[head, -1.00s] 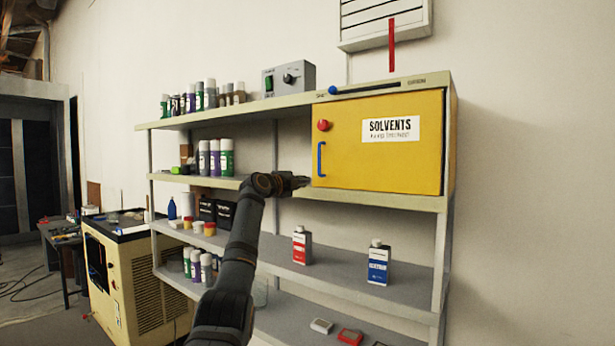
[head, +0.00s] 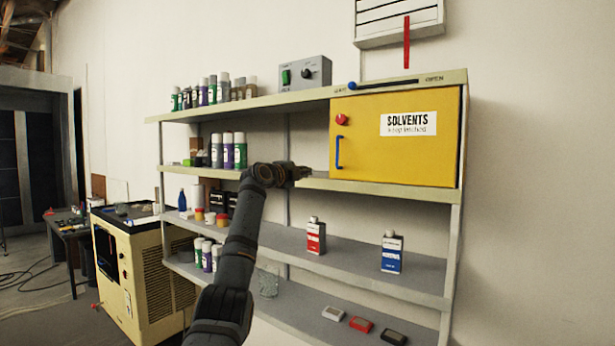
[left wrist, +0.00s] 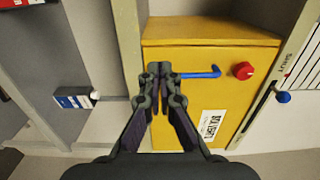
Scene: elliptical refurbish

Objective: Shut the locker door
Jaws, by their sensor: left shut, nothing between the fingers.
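The yellow locker (head: 400,170) stands on the upper part of the shelf rack, with a white "SOLVENTS" label on its door. Its door looks flush with the front in the head view. A blue handle (head: 338,152) and a red knob (head: 341,119) are at the door's left edge. My left gripper (head: 306,172) is shut and empty, just left of the locker near the handle. In the left wrist view, the shut fingertips (left wrist: 160,68) appear over the yellow door, beside the blue handle (left wrist: 201,74) and apart from the red knob (left wrist: 243,70). My right gripper is not in view.
A slider with a blue knob (head: 352,86) runs along the top board above the locker. A grey switch box (head: 305,74) stands left of it. Red (head: 316,236) and blue (head: 391,252) labelled containers stand on the shelf below. Several spray cans line the left shelves.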

